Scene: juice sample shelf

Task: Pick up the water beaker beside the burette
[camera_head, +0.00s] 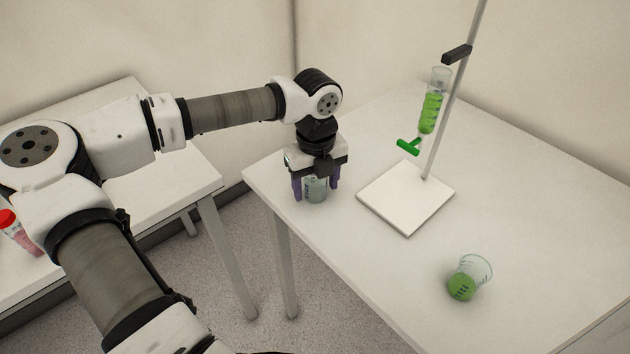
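The water beaker (316,190) stands upright on the white table near its left corner, to the left of the burette stand. It is clear with a pale bluish-grey tint, and its top is hidden by my gripper. My gripper (316,188) points down over it, with one purple finger on each side of the beaker. I cannot tell whether the fingers touch the glass. The burette (432,108), filled with green liquid and fitted with a green stopcock, is clamped to a rod above a white square base (406,200).
A second beaker with green liquid (466,281) sits near the table's front right. The table (530,200) is clear between it and the stand. A second white table (180,170) at left holds a red-capped container with pink content (22,236), partly behind my arm. A floor gap separates the tables.

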